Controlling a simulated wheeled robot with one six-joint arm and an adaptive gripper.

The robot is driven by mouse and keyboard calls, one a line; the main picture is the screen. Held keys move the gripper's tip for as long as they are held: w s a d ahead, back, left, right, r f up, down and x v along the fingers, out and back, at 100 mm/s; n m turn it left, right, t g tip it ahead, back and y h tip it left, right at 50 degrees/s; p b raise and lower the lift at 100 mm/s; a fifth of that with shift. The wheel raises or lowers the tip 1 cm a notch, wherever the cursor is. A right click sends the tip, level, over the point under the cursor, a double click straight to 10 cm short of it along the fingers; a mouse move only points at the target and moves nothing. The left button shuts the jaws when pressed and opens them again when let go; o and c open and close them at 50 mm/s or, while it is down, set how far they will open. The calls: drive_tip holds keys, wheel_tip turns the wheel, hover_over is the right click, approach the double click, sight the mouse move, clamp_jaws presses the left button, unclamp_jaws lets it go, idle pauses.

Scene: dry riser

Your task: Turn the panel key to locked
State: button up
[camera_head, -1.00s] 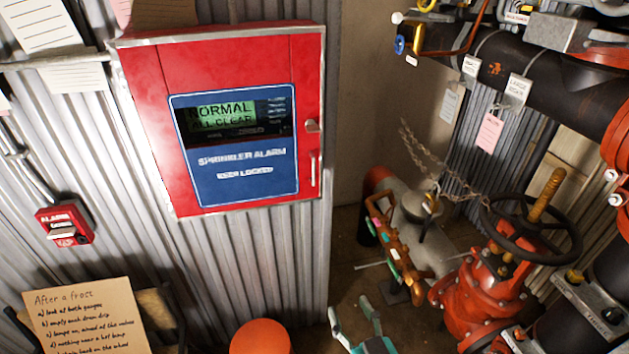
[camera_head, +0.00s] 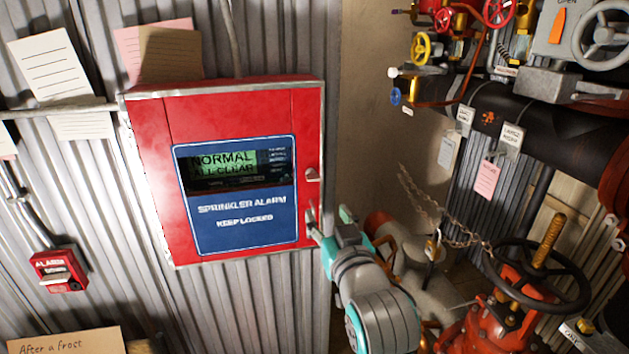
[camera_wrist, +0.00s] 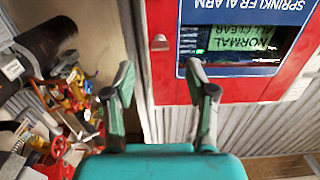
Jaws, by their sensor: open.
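The red alarm panel (camera_head: 225,250) hangs on the corrugated wall and is closed. Its label reads "SPRINKLER ALARM KEEP LOCKED". A small silver piece that looks like the key (camera_head: 312,175) sits on its right edge, beside the display, lying roughly sideways. A slim metal handle (camera_head: 310,214) is below it, partly covered by my gripper. My gripper (camera_head: 329,222) is open and empty at the panel's lower right edge. In the upside-down wrist view, the key (camera_wrist: 159,43) shows beyond and between my open fingers (camera_wrist: 160,78), apart from them.
A red alarm pull box (camera_head: 58,270) is on the wall at left. Pipes and a red valve with a black handwheel (camera_head: 530,275) stand at right, with a chain (camera_head: 440,220) strung near it. The plain wall right of the panel is free.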

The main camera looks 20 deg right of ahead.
sight(315, 179)
drive_tip(key=w, duration=0.3)
drive_tip(key=w+r, duration=0.1)
drive_tip(key=w, duration=0.3)
drive_tip(key=w+d+r, duration=0.1)
drive_tip(key=w, duration=0.3)
drive_tip(key=shift+w+d, duration=0.1)
clamp_jaws()
